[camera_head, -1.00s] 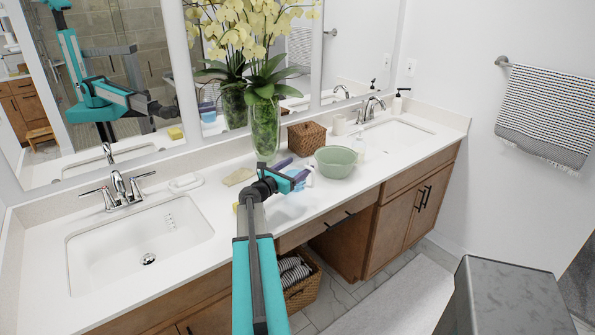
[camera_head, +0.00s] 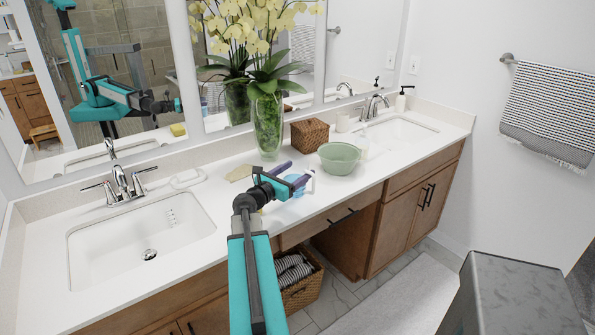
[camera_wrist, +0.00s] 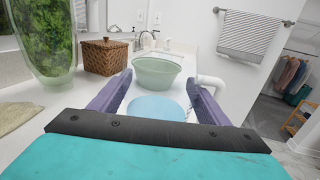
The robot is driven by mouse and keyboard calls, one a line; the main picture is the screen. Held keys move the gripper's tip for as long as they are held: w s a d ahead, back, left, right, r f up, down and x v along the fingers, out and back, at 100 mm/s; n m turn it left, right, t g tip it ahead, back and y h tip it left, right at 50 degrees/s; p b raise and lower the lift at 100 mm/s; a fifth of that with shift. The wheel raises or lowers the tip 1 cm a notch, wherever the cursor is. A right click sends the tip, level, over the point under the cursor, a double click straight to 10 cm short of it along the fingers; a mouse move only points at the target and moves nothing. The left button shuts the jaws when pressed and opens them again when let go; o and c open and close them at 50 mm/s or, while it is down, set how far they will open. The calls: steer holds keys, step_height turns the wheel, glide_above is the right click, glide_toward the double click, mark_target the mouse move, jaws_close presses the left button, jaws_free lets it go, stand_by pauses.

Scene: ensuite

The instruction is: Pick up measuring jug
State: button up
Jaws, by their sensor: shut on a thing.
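The measuring jug (camera_wrist: 155,107) shows in the wrist view as a pale blue round shape between my purple fingers, with a white handle at its right. In the head view the jug (camera_head: 301,182) is a small bluish, see-through shape at my fingertips, partly hidden by them. My gripper (camera_head: 288,178) is shut on the jug over the front part of the counter. It also shows in the wrist view (camera_wrist: 156,95) with one finger on each side of the jug. I cannot tell whether the jug's base touches the counter.
A green bowl (camera_head: 339,158) stands just beyond the jug. A woven box (camera_head: 309,134) and a glass vase with orchids (camera_head: 267,128) stand behind, near the mirror. A beige cloth (camera_head: 239,173) lies left of the gripper. A sink (camera_head: 140,240) is at the left.

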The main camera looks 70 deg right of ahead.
mark_target(295, 177)
steer(key=shift+s+a+r+b, duration=0.1)
steer(key=shift+s+a+b, duration=0.1)
steer(key=shift+a, duration=0.65)
steer(key=shift+s+a+r+b, duration=0.1)
steer(key=shift+s+a+b, duration=0.05)
steer(key=shift+a, duration=0.65)
steer(key=shift+s+a+r+b, duration=0.1)
steer(key=shift+s+a+b, duration=0.1)
steer(key=shift+a, duration=0.65)
steer(key=shift+s+a+r+p, duration=0.1)
steer(key=shift+a+p, duration=0.25)
steer(key=shift+a, duration=0.15)
steer(key=shift+s+a+p, duration=0.1)
steer(key=shift+a+p, duration=0.3)
steer(key=shift+a, duration=0.35)
steer(key=shift+a, duration=0.1)
